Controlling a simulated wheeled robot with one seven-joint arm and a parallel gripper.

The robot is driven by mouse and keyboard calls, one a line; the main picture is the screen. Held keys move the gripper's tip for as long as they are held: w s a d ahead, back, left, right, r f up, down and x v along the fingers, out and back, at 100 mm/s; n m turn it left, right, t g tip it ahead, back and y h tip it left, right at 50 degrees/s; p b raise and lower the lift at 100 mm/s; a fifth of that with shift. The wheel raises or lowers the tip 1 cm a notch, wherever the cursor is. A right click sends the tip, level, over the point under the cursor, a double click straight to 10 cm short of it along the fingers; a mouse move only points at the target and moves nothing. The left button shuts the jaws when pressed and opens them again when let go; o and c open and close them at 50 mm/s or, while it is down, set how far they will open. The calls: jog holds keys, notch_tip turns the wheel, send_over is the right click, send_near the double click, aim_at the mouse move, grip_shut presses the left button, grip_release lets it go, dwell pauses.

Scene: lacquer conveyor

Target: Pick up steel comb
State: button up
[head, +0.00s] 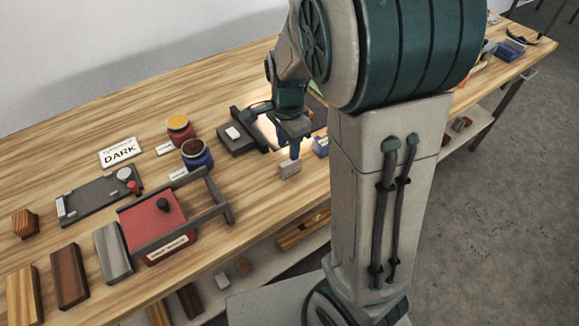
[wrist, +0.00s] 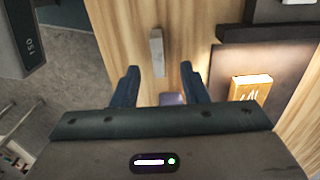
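A small grey block-like piece, likely the steel comb (head: 290,169), stands on the wooden bench near its front edge. It also shows in the wrist view (wrist: 156,52), just beyond and roughly between the fingertips. Its teeth cannot be made out. My gripper (head: 293,147) points down above and close to it. In the wrist view my gripper (wrist: 160,72) has its two dark blue fingers spread wide, with nothing held between them. The comb appears apart from both fingers.
Left are a blue jar (head: 197,158), a red-topped frame device (head: 155,222) and wooden blocks (head: 70,276). Bare bench surrounds the comb's left side.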

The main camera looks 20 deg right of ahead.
aim_at(290, 161)
jog(key=f, duration=0.6)
jog(key=shift+s+d+f, duration=0.15)
jog(key=shift+d+f, duration=0.1)
jog(key=shift+f, duration=0.1)
grip_shut()
